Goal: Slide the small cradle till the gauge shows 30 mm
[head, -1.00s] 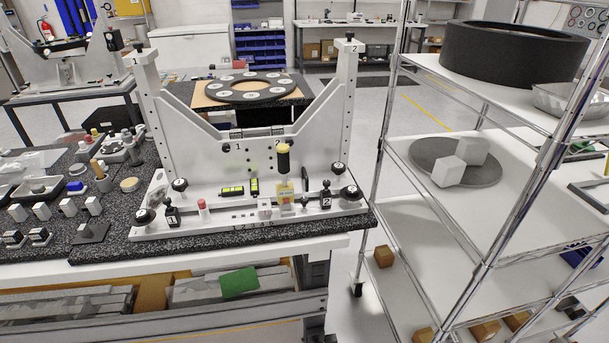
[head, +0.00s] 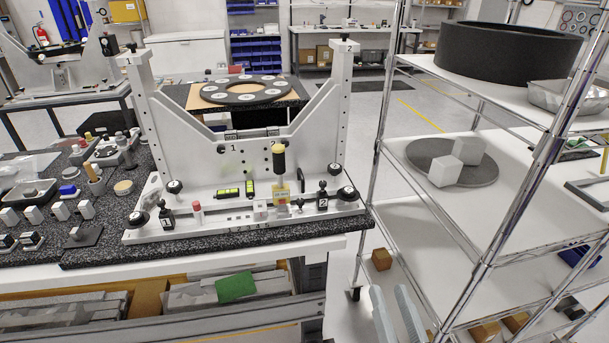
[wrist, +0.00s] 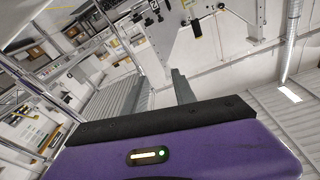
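The white mirror fixture (head: 200,150) stands on a black speckled slab, with a low base rail carrying small parts. A part with a yellow label (head: 282,197) and a black-and-yellow knob (head: 278,160) sits right of centre on the base. A small pale block (head: 260,210) is just left of it. I cannot tell which part is the small cradle, and no gauge reading is legible. My gripper (head: 389,289) is at the bottom, right of and in front of the fixture, with its two pale fingers apart and nothing between them. The fingers (wrist: 155,82) also show apart in the wrist view.
A wire shelf rack (head: 460,262) stands close on the right, beside my gripper. It holds a large black ring (head: 508,55) and a grey disc with white blocks (head: 450,165). Small parts crowd the slab (head: 110,240) left of the fixture. A ring table (head: 245,92) is behind.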

